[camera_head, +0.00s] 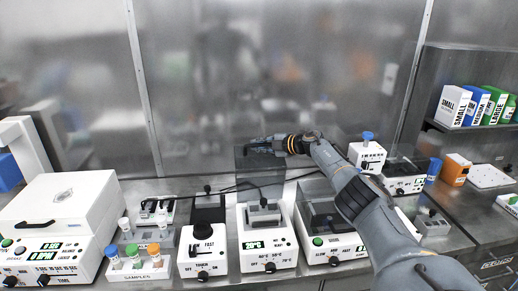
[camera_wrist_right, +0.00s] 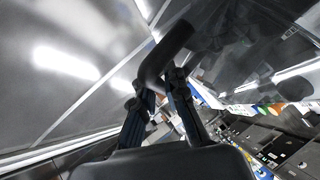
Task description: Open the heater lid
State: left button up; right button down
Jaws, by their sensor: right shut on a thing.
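The heater (camera_head: 267,250) is a white box with a green 20°C display, standing on the bench at the middle of the head view. Its dark see-through lid (camera_head: 258,178) appears raised, standing roughly upright behind the heater's block. My right gripper (camera_head: 258,145) reaches in from the right to the upper part of this lid. In the right wrist view its fingers (camera_wrist_right: 164,80) are closed on a dark bar, the lid handle (camera_wrist_right: 170,48). The exact contact is small and dark in the head view. My left gripper is not in view.
A vortex-like device (camera_head: 201,258) stands left of the heater, and another white heating unit (camera_head: 333,250) stands to its right, under my right arm. A sample rack (camera_head: 140,268) with capped tubes and a large white machine (camera_head: 60,210) are farther left. A metal wall (camera_head: 270,70) is behind.

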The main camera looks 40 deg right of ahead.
jog(key=shift+w+f, duration=0.1)
dwell(0.4)
jog(key=c, duration=1.4)
grip_release()
jog(key=shift+o, duration=0.2)
jog(key=shift+s+d+r, duration=0.2)
jog(key=shift+s+d, duration=0.2)
jog(key=shift+s, duration=0.15)
jog(key=v, duration=0.9)
jog(key=shift+s, duration=0.25)
jog(key=shift+s+r, duration=0.25)
jog(key=shift+s, duration=0.3)
jog(key=shift+c, duration=0.5)
